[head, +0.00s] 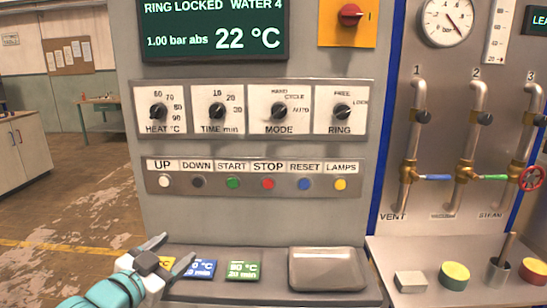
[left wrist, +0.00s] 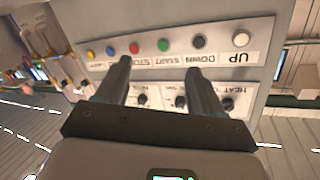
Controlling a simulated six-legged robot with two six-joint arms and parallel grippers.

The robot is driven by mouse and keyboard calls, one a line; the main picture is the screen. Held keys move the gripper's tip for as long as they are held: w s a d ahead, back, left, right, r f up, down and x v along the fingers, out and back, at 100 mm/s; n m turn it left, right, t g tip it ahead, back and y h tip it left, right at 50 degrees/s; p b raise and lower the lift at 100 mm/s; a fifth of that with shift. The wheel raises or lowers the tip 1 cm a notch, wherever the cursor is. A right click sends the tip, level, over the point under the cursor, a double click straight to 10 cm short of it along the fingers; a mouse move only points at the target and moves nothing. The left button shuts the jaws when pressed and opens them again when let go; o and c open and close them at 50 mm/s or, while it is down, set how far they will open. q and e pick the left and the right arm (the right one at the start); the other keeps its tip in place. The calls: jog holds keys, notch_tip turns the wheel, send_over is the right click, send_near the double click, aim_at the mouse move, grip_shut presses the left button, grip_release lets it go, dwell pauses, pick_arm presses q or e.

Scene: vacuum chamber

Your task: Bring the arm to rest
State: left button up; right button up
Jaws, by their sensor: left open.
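My left gripper (head: 172,252) is at the lower left of the head view, above the left end of the shelf below the control panel. Its two grey fingers are spread apart with nothing between them. In the left wrist view the open fingers (left wrist: 158,68) point toward the button strip (left wrist: 180,50), which appears upside down. I cannot tell the exact gap between fingertips and panel. My teal left arm comes in from the bottom left. My right gripper is not in view.
The grey cabinet carries a display (head: 213,28), several knobs and a button row (head: 253,183). Valves and pipes stand at right. Open floor (head: 65,215) lies at left.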

pick_arm(q)
jog(key=s+d+f+n+g, duration=0.1)
jog(key=s+d+f+g, duration=0.1)
jog(key=f, duration=0.7)
jog(key=s+d+f+n+g+y, duration=0.1)
jog(key=s+f+n+g, duration=0.1)
jog(key=f, duration=0.7)
jog(key=s+d+f+n+g, duration=0.1)
jog(key=d+f+g, duration=0.15)
jog(key=f, duration=0.65)
jog(key=s+d+f+n+g, duration=0.1)
jog(key=s+f+n+g, duration=0.2)
jog(key=s+f, duration=0.5)
jog(key=s+d+f+n+g, duration=0.2)
jog(key=s+f+g, duration=0.4)
jog(key=s, duration=1)
notch_tip(320, 180, down, 3)
jog(key=shift+d+f+n+y+p, duration=0.15)
jog(key=shift+n+y+p, duration=0.25)
jog(key=shift+n, duration=0.3)
jog(key=shift+w, duration=0.1)
